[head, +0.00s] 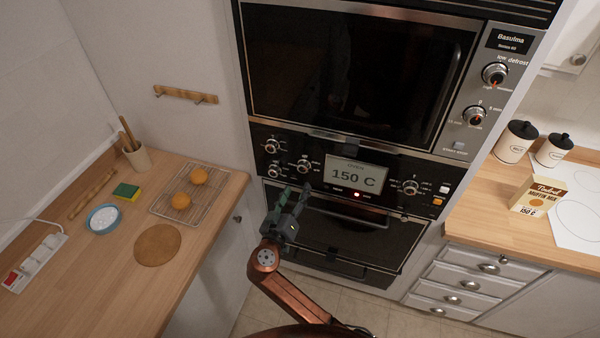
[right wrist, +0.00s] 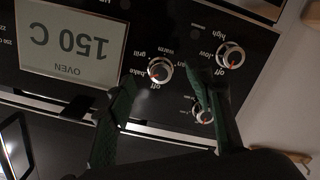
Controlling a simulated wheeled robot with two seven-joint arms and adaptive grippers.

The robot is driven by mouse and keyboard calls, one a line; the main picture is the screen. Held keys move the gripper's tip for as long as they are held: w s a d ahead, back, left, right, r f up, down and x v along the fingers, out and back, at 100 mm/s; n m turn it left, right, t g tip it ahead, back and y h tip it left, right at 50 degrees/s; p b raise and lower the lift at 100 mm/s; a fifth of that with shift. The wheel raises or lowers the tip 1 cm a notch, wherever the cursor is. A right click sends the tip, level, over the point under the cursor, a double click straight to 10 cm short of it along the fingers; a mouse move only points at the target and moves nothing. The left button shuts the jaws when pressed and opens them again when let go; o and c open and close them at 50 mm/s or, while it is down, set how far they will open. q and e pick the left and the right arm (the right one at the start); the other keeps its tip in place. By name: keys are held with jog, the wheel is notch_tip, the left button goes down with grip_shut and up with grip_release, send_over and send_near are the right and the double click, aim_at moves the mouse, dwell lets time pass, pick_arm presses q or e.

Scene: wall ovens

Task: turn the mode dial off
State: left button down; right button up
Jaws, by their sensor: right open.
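The mode dial (head: 303,167) is a round silver-rimmed knob left of the oven display (head: 356,175), which reads 150 C. In the right wrist view the dial (right wrist: 159,71) appears upside down, with off, bake, grill and warm around it. Its red mark sits left of centre there; the exact setting is hard to read. My right gripper (head: 293,189) is open and empty, just below the dial in the head view. In the right wrist view its two green fingers (right wrist: 160,82) frame the dial from either side in the picture; I cannot tell whether they touch it. My left gripper is not in view.
Two other knobs (head: 272,145) (head: 272,170) sit close to the left of the dial. Another knob (head: 411,187) and buttons are right of the display. The lower oven door (head: 340,225) is below. A wooden counter (head: 100,270) stands left, with a wire rack (head: 165,205).

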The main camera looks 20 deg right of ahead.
aim_at(302, 169)
jog(key=shift+t, duration=0.3)
jog(key=w+d, duration=0.1)
jog(key=w, duration=0.1)
jog(key=w+d+r, duration=0.1)
jog(key=w, duration=0.1)
jog(key=w+d+r+p, duration=0.1)
jog(key=w, duration=0.1)
jog(key=shift+w+d, duration=0.2)
jog(key=shift+w, duration=0.1)
jog(key=c, duration=1.2)
